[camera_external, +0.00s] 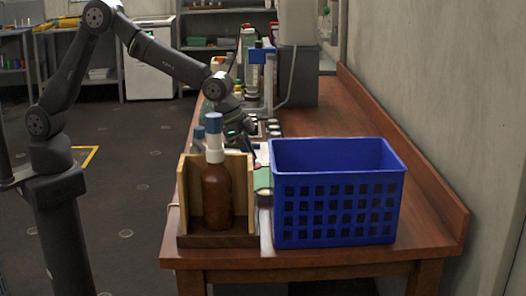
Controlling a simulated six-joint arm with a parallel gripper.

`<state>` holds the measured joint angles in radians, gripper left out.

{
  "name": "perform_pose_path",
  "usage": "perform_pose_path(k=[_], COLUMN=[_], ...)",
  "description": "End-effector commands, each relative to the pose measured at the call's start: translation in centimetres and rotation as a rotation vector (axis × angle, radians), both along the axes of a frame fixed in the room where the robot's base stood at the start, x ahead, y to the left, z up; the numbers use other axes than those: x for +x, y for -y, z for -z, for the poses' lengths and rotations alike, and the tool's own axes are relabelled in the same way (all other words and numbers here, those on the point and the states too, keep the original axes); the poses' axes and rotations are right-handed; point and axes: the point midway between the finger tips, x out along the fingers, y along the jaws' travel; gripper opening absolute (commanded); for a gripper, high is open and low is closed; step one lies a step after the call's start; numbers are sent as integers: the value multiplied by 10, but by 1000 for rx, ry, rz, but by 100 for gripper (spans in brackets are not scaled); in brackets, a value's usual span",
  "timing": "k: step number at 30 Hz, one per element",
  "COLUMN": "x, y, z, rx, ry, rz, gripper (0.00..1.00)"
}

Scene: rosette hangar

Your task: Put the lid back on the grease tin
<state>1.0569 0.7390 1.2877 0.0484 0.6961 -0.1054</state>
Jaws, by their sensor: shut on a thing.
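My gripper (247,144) is low over the workbench, behind the wooden bottle box and left of the blue basket's far edge. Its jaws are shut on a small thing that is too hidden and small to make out. I cannot pick out the grease tin or its lid for certain. The bottle box and basket hide part of the bench under my gripper.
The blue basket (338,207) stands at the bench's front. Left of it, the wooden box (188,205) holds a brown bottle (217,197) with a white and blue top. Bottles and equipment crowd the back. The bench (425,215) is clear right of the basket.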

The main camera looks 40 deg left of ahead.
Motion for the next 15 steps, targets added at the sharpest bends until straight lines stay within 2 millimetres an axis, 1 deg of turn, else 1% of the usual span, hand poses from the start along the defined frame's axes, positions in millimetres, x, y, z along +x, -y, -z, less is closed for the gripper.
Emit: perform_pose_path(k=[1, 3, 9, 12, 15], x=[-12, -24, -49, -52, -44], y=[2, 2, 4, 8, 19], z=[-8, -15, -30, -32, -29], rx=[-2, -2, -1, -1, 0], ry=[1, 1, 0, 1, 2], rz=[4, 4, 1, 0, -2], gripper=[0, 0, 0, 0, 0])
